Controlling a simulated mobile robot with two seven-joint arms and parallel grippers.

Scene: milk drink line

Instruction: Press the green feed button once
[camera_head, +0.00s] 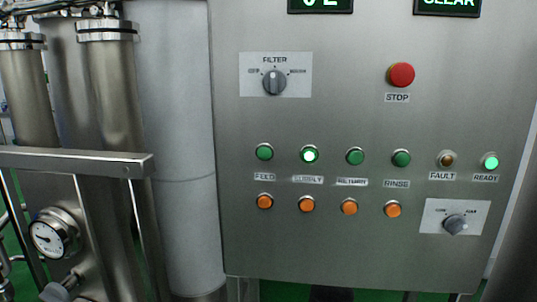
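The green feed button (264,152) sits at the left end of the upper button row on the grey control panel (340,110). The FEED label (264,177) is below it, and an orange button (265,201) is under the label. The feed button looks dark green and unlit. Neither of my grippers shows in the head view, and nothing covers the button.
To the right are a brightly lit green button (309,155), two more green buttons, a fault lamp (446,159) and a lit ready lamp (490,162). A red stop button (401,75) and filter knob (274,82) are above. Steel cylinders and a gauge (48,238) stand left.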

